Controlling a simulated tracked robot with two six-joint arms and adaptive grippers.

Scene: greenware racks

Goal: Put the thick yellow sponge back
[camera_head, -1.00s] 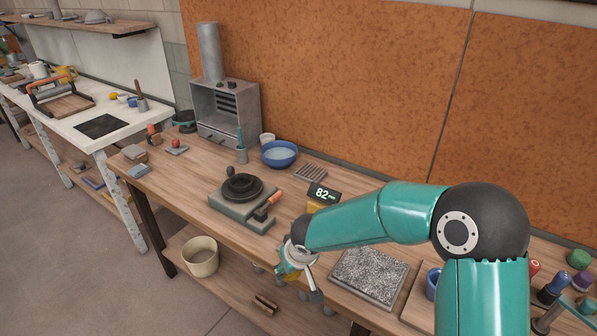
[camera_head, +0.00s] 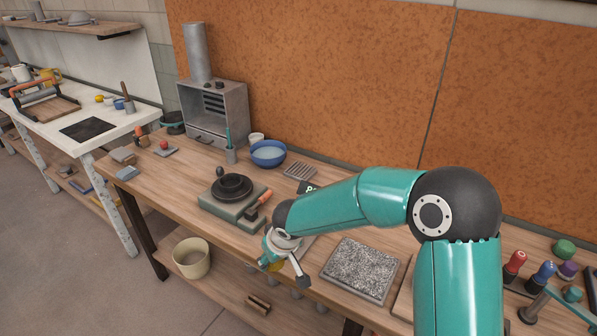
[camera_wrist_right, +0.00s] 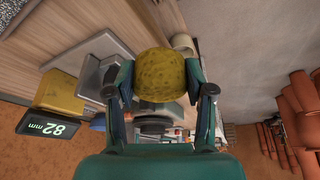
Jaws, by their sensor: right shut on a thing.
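My right gripper (camera_head: 282,266) is in front of the near edge of the wooden workbench (camera_head: 185,200), in the middle of the head view. It is shut on the thick yellow sponge (camera_wrist_right: 160,74), which sits between the two fingers in the right wrist view. The sponge is rounded and mottled yellow. A yellow block (camera_wrist_right: 60,88) stands beside a display reading 82 mm (camera_wrist_right: 47,127) in the wrist view. My left gripper is not in view.
A blue water bowl (camera_head: 268,154) and a slotted grey rack (camera_head: 299,170) are behind. A speckled grey slab (camera_head: 360,270) lies to the right. A beige bucket (camera_head: 191,259) sits on the lower shelf.

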